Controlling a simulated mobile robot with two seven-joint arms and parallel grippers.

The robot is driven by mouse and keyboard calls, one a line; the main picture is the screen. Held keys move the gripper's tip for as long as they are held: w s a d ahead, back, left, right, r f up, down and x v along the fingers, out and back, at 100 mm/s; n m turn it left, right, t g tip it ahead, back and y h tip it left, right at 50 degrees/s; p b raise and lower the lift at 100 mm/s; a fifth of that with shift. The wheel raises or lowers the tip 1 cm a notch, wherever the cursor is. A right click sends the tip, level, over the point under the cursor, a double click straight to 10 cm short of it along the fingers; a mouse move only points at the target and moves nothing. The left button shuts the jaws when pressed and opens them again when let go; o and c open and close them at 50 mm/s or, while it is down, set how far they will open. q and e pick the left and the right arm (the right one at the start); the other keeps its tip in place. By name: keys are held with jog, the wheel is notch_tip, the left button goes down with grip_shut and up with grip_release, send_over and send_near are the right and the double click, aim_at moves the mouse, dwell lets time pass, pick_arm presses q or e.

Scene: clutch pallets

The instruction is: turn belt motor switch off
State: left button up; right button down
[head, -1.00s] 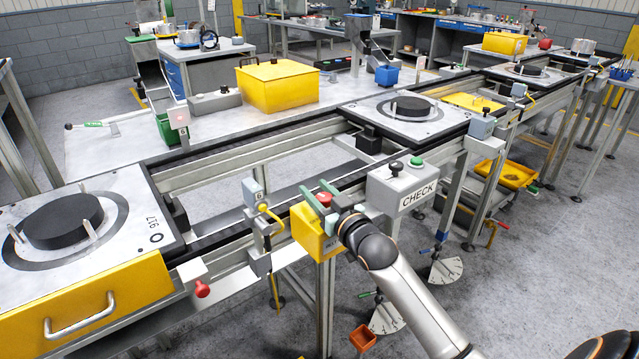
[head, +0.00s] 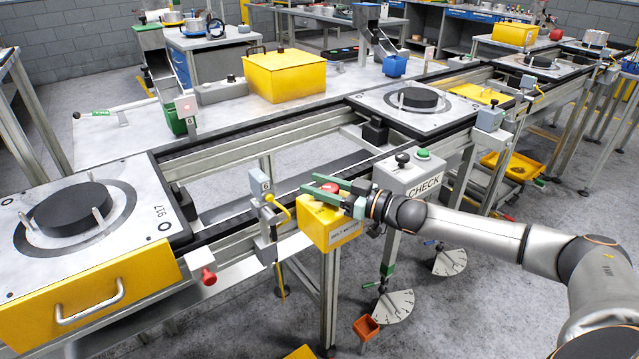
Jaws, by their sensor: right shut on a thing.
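The belt motor switch is a yellow box (head: 328,226) with a "BELT MOTOR" label on its front, mounted on a post beside the conveyor. A red knob (head: 330,188) sits on its top. My right gripper (head: 325,189) is at the top of the box, its green fingers on either side of the red knob and shut on it. The fingers hide part of the knob, so its exact turn position cannot be told. My left gripper is not in view.
A grey CHECK box (head: 415,177) with black and green buttons stands just right of my gripper. A yellow lever sensor (head: 277,207) is close on the left. A pallet (head: 150,180) with a black disc lies at left, another (head: 440,118) further back.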

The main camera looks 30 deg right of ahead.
jog(key=shift+a+r+n+g+y+p, duration=0.1)
jog(key=shift+r+n+g+y+p, duration=0.15)
jog(key=shift+n+g+y, duration=0.75)
jog(key=shift+s+a+f+n+g+y, duration=0.15)
jog(key=shift+n+g+y, duration=0.3)
jog(key=shift+y, duration=0.45)
jog(key=shift+s+a+f+n+g+y, duration=0.1)
jog(key=shift+a+n+g+y, duration=0.05)
jog(key=shift+n+g+y, duration=0.65)
jog(key=shift+s+a+n+g+y+b, duration=0.15)
jog(key=shift+n+g+y+b, duration=0.45)
jog(key=shift+g+b, duration=0.25)
jog(key=shift+s+n+g+b, duration=0.1)
jog(key=shift+n+g+b, duration=0.3)
jog(key=shift+g, duration=0.2)
jog(key=shift+a+n+g+y, duration=0.1)
jog(key=shift+n+g+y, duration=0.2)
jog(key=shift+y, duration=0.1)
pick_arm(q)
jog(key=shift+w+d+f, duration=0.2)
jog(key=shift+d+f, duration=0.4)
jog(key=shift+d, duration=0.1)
pick_arm(e)
jog(key=shift+s, duration=0.1)
